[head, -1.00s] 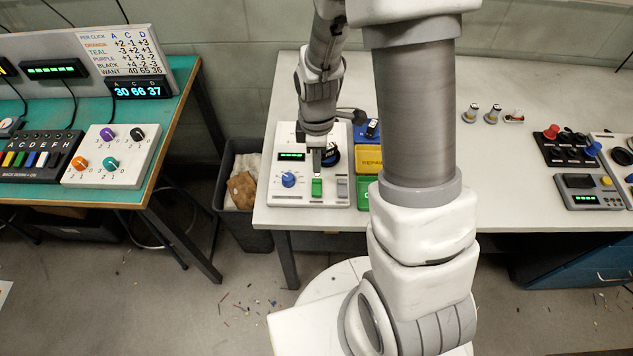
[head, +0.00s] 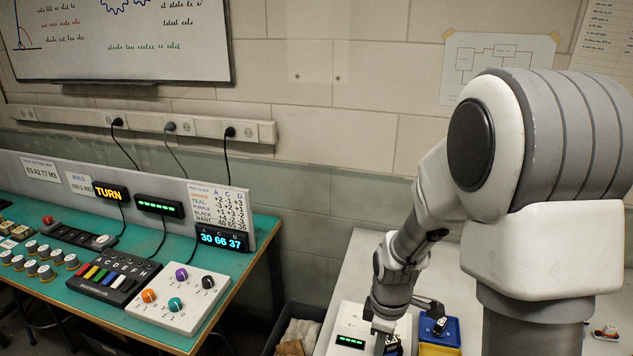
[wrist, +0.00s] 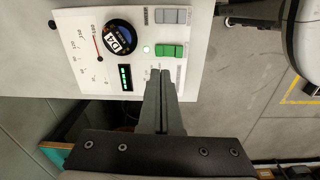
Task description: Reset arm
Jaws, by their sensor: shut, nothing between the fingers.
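My gripper (wrist: 163,78) is shut and empty in the wrist view. Its fingertips are just short of the green button (wrist: 169,51) on a white panel (wrist: 75,25); whether they touch the panel cannot be told. The panel also carries a black and blue round piece with a white label (wrist: 122,40), a scale with a red needle (wrist: 98,45), a lit green display (wrist: 125,77), grey buttons (wrist: 172,16) and a small white light (wrist: 146,49). In the head view my arm reaches down to this panel (head: 345,322) at the bottom; the fingertips are hard to make out there.
A blue bin (head: 440,330) and a yellow bin (head: 438,350) stand right of the panel. A teal bench (head: 250,250) at left holds a white knob box (head: 180,300), a row of coloured switches (head: 105,275) and displays reading TURN (head: 110,191) and 30 66 37 (head: 222,238). A waste bin (head: 295,330) stands between benches.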

